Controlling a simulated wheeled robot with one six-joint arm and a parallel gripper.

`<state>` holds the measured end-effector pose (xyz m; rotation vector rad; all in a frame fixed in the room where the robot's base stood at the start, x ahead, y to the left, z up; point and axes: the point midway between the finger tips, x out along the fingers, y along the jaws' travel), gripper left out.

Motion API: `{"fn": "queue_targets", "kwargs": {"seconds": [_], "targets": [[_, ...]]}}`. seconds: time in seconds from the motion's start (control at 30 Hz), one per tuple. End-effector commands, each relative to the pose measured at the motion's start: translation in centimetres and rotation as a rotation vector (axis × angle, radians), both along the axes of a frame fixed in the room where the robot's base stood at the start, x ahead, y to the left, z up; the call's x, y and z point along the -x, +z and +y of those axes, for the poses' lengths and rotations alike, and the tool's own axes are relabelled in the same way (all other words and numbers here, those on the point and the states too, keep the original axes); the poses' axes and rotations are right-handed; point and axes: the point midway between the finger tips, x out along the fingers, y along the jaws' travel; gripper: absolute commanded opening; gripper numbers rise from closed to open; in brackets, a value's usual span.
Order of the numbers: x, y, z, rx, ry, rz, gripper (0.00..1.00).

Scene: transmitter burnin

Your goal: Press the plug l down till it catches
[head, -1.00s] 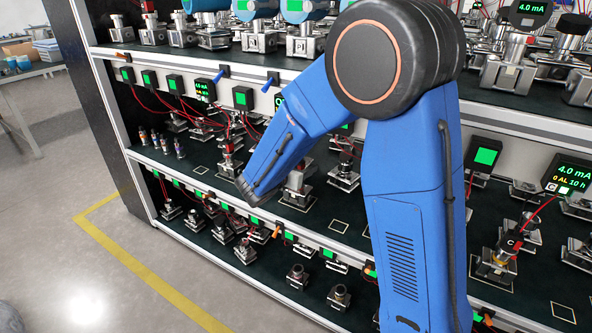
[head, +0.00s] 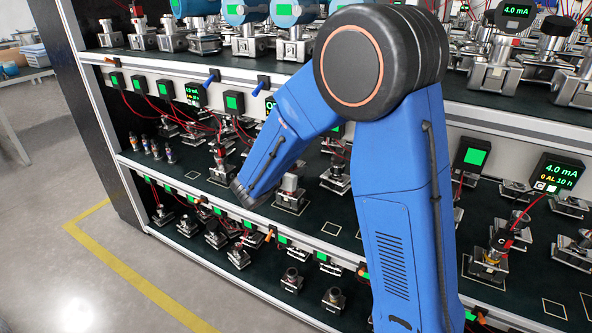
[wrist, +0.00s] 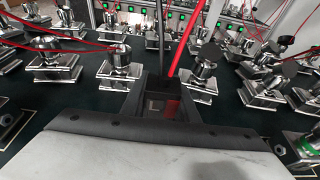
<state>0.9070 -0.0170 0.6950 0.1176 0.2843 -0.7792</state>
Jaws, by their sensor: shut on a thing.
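In the wrist view my gripper (wrist: 158,105) is shut on a small red plug (wrist: 173,107), with a red cable (wrist: 184,45) and a dark cable rising from it. The jaws hide most of the plug, and no letter on it can be read. What lies under the plug is hidden, so I cannot tell whether it is seated. In the head view my blue arm hides the gripper, its lower end over the middle shelf beside a metal device (head: 290,192).
Metal devices on square bases crowd the shelf around the gripper, one at left (wrist: 55,62) and one at right (wrist: 203,72). Red cables hang across them. Bare outlined squares (head: 331,229) lie on the shelf.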

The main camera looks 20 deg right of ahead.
Motion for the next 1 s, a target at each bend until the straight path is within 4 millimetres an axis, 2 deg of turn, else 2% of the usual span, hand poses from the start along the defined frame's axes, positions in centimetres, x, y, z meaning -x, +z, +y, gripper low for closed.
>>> {"fn": "queue_targets", "kwargs": {"seconds": [1.0], "targets": [[0.0, -1.1, 0.0, 0.0, -0.001, 0.0, 0.0]]}}
